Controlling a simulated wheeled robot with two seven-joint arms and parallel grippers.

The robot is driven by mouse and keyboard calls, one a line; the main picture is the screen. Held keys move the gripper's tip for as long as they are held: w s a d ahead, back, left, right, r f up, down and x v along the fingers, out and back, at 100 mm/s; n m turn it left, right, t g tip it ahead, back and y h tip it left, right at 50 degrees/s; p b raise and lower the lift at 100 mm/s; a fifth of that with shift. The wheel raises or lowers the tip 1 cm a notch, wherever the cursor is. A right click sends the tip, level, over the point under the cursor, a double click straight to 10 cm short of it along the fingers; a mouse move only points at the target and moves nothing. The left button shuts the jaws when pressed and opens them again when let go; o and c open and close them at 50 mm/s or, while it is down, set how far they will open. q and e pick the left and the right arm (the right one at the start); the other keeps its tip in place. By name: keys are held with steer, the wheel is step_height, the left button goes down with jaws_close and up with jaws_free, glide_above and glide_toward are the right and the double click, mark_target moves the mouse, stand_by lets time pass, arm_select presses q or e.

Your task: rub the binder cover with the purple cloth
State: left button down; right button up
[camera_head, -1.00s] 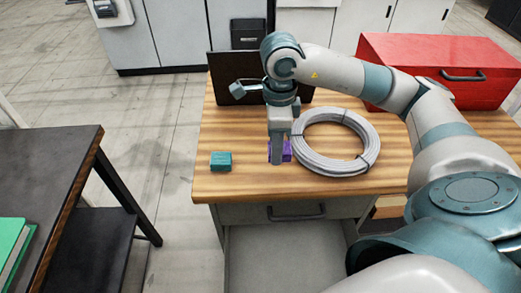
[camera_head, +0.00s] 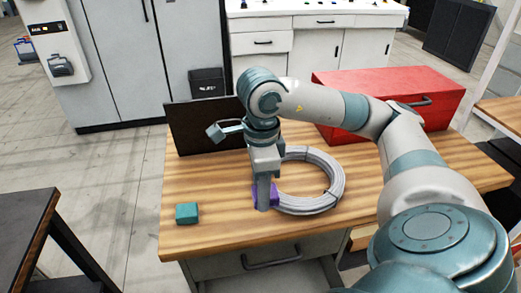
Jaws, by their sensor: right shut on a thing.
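The purple cloth (camera_head: 269,194) is a small folded-looking piece beside the grey cable coil, partly hidden by my fingers. My right gripper (camera_head: 263,197) points down and is shut on the cloth. I cannot tell whether the cloth touches the wooden table top or hangs just above it. No binder that I can identify shows in the view now. My left gripper is not in view.
The wooden workbench (camera_head: 215,239) holds a teal block (camera_head: 187,213), a grey cable coil (camera_head: 317,204), a dark upright panel (camera_head: 190,137) and a red toolbox (camera_head: 345,85). A dark table (camera_head: 25,215) stands at the left, with clear floor between.

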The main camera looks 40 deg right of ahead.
steer(key=shift+c, duration=1.3)
steer(key=shift+w+a+f+n, duration=0.2)
steer(key=shift+a+n, duration=0.15)
steer(key=shift+n, duration=0.2)
steer(key=shift+w+a+f+n, duration=0.15)
steer(key=shift+a+n, duration=0.15)
steer(key=shift+n, duration=0.25)
steer(key=w+a+f+n, duration=0.1)
steer(key=a+n, duration=0.2)
steer(key=n, duration=0.3)
steer(key=w+a+f+n, duration=0.2)
steer(key=a+n, duration=0.2)
steer(key=n, duration=0.3)
steer(key=w+a+f+n, duration=0.1)
steer(key=a+f+n, duration=0.1)
steer(key=a+n, duration=0.2)
steer(key=shift+w+n, duration=0.2)
steer(key=shift+n, duration=0.5)
steer(key=shift+w+n, duration=0.15)
steer(key=shift+n, duration=0.55)
steer(key=n, duration=0.1)
steer(key=a+n, duration=0.1)
steer(key=shift+w+a+f+n, duration=0.1)
steer(key=shift+w+f+n, duration=0.1)
steer(key=shift+f+n, duration=0.15)
steer(key=shift+s, duration=0.1)
